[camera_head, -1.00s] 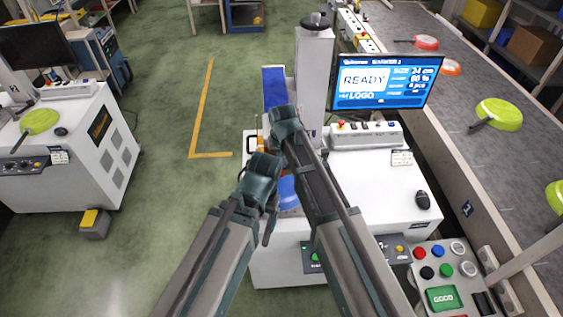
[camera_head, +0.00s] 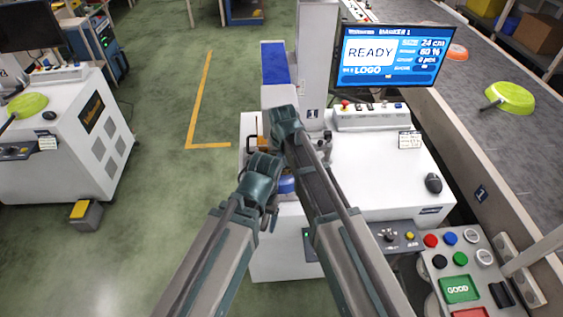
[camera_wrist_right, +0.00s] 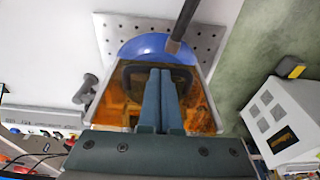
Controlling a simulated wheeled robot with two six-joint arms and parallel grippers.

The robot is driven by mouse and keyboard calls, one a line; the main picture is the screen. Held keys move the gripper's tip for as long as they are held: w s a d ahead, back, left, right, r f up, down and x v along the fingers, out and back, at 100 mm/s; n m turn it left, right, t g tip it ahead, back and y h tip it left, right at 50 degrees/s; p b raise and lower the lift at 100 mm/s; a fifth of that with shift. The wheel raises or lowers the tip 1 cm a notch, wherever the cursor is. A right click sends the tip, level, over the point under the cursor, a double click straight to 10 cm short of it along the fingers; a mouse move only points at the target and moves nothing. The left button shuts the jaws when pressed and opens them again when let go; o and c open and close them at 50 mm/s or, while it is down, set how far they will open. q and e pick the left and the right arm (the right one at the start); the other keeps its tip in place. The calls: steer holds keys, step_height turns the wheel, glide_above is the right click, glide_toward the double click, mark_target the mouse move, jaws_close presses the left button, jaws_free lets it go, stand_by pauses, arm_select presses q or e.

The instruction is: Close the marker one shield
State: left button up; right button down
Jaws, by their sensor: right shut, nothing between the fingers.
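The marker one shield (camera_wrist_right: 204,112) is amber and see-through, with a dark handle bar (camera_wrist_right: 133,70). In the right wrist view it covers part of a blue pan (camera_wrist_right: 142,46), whose front and dark handle (camera_wrist_right: 183,22) stick out past it. My right gripper (camera_wrist_right: 160,72) is shut and empty, its fingertips overlapping the handle bar; I cannot tell whether they touch. In the head view my arms hide most of the shield and the right gripper, leaving a sliver of blue pan (camera_head: 287,185). The marker screen (camera_head: 392,55) reads READY.
The white marker cabinet (camera_head: 385,175) carries a button box (camera_head: 370,118) and a mouse (camera_head: 433,183). A button panel (camera_head: 462,262) stands at the right front, beside the conveyor (camera_head: 500,150) with a green pan (camera_head: 510,97).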

arm_select(q)
steer(key=shift+s+f+b, duration=0.15)
steer(key=shift+f+b, duration=0.2)
steer(key=shift+f, duration=0.45)
arm_select(e)
steer(key=shift+s+f, duration=0.25)
steer(key=shift+f, duration=0.5)
arm_select(q)
steer(key=shift+r, duration=0.15)
arm_select(e)
steer(key=shift+r, duration=0.1)
arm_select(q)
step_height(320, 180, up, 14)
steer(key=p, duration=1.4)
steer(key=shift+a, duration=0.4)
arm_select(e)
step_height(320, 180, up, 14)
steer(key=s, duration=0.2)
